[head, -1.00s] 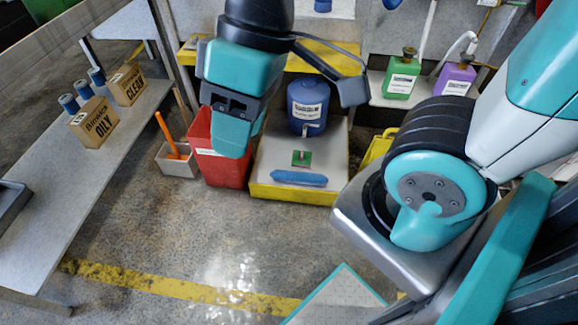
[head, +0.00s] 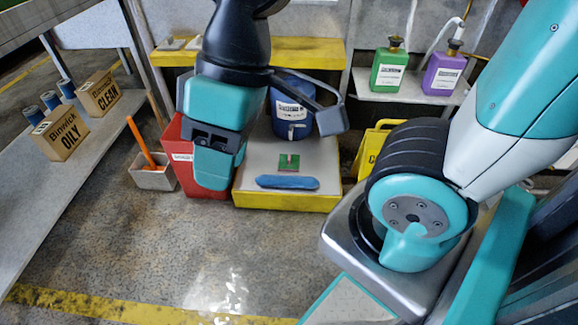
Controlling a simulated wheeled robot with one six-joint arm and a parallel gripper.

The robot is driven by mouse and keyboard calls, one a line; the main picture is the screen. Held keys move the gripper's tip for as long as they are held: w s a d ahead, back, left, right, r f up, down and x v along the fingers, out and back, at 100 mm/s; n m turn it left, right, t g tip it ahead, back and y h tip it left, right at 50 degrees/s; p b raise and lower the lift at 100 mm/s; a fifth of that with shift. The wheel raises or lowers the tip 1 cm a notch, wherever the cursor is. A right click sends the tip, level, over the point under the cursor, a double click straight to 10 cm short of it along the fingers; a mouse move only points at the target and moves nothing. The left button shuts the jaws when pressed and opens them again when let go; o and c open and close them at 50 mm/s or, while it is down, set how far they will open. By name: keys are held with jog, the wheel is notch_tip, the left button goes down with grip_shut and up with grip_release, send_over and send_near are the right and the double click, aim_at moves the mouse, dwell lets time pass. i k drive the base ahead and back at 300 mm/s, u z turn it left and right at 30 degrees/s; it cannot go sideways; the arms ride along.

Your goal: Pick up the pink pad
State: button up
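I cannot make out a pink pad in the head view. My gripper (head: 213,168) hangs at the end of my arm in front of the red bin (head: 181,168). It is seen from behind and above, so its fingertips and what lies between them are hidden. On the yellow-edged platform (head: 325,160) beside it lie a long blue item (head: 287,182) and a small green piece (head: 289,162) with an upright stub. Neither is pink.
A blue drum (head: 292,112) stands on the platform. A yellow ledge (head: 262,52) runs behind it. Green (head: 390,70) and purple (head: 444,72) jugs stand on a shelf. At left, a bench (head: 60,185) bears the OILY (head: 62,135) and CLEAN (head: 99,93) boxes. The floor in front is clear.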

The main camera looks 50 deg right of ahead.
aim_at(290, 163)
jog(key=z, duration=0.15)
jog(key=i, duration=1.45)
jog(key=z, duration=0.15)
